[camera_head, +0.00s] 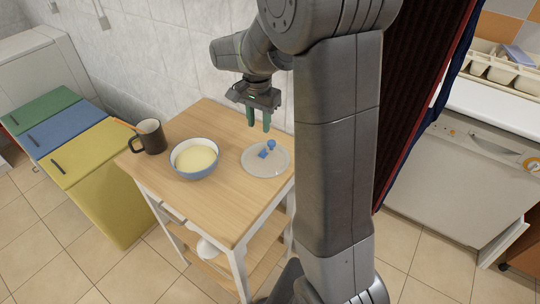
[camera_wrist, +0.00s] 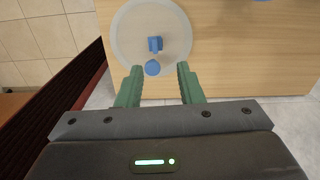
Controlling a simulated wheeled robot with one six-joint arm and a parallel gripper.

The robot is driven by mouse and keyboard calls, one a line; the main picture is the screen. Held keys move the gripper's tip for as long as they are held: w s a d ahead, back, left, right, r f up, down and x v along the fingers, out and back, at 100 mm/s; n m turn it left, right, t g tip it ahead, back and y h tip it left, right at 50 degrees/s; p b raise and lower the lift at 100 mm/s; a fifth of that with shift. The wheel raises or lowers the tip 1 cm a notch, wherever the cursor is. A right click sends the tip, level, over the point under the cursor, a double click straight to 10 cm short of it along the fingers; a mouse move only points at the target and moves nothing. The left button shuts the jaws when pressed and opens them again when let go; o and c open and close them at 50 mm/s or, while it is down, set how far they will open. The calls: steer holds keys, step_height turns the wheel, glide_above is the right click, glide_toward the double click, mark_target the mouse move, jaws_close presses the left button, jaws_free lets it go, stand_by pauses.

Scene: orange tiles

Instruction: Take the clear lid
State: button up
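The clear lid (camera_head: 262,165) is a round, see-through disc with a blue knob (camera_head: 270,145). It lies on the right part of the wooden table top, beside the bowl. In the wrist view the lid (camera_wrist: 126,42) shows at the upper left, with its blue knob (camera_wrist: 152,68) between the lines of my fingers. My gripper (camera_head: 259,121) has green fingers and hangs above and slightly behind the lid. The fingers are spread apart with nothing between them, and it also shows open in the wrist view (camera_wrist: 159,78).
A blue-and-white bowl (camera_head: 195,175) with pale yellow contents stands left of the lid. A dark mug (camera_head: 151,137) stands at the table's left. The wooden table (camera_head: 225,205) has bare room in front. A tiled wall is behind; a dark curtain (camera_head: 425,80) hangs right.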

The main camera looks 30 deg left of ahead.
glide_above(263, 150)
steer(key=f, duration=0.4)
steer(key=shift+s+a+f, duration=0.2)
steer(key=shift+a+f, duration=0.15)
steer(key=shift+f, duration=0.05)
steer(key=shift+w+d+f+p, duration=0.1)
steer(key=shift+d+f+p, duration=0.1)
steer(key=shift+f, duration=1.15)
steer(key=shift+w+d+f+p, duration=0.1)
steer(key=shift+d+f+p, duration=0.05)
steer(key=shift+f, duration=1.15)
jaws_close()
